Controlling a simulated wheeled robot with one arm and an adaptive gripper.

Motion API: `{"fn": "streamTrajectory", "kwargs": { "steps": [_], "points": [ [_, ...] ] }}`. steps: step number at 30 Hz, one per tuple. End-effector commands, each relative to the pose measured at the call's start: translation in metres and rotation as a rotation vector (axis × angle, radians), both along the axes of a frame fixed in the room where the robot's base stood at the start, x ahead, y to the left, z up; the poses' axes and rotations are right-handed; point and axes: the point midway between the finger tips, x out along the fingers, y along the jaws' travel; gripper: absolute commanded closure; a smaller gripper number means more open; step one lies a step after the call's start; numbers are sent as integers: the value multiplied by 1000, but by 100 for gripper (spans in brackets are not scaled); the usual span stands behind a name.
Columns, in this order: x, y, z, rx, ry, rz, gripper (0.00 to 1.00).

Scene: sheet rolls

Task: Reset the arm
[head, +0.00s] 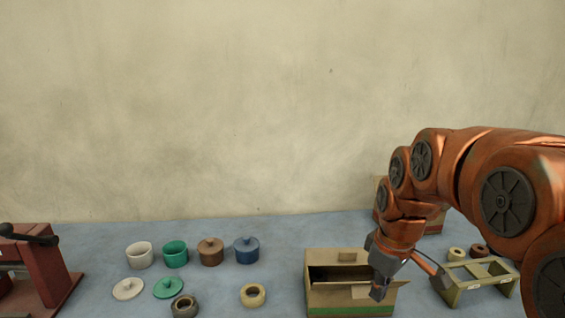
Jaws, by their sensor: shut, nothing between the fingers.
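My orange arm reaches in from the right of the head view. My gripper (379,291) points down at the right front of an open cardboard box (340,297). Its fingers look shut with nothing between them. The gripper covers part of the box's right side, and I cannot tell whether it touches the box. The inside of the box is mostly dark.
White (139,256), green (175,255), brown (210,253) and blue (246,251) pots stand left of the box. Lids and rolls lie before them. A red press (40,270) is far left. An olive rack (479,276) stands right. Another box (434,222) is behind my arm.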

Motion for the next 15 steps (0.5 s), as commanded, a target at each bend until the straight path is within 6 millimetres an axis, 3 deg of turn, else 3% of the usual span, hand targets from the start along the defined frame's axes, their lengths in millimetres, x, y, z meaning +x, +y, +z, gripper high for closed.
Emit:
{"fn": "streamTrajectory", "kwargs": {
  "steps": [3,15],
  "points": [
    [-47,4,-6,3,53,-112,100],
    [-195,7,-41,-24,214,-516,100]
  ]
}}
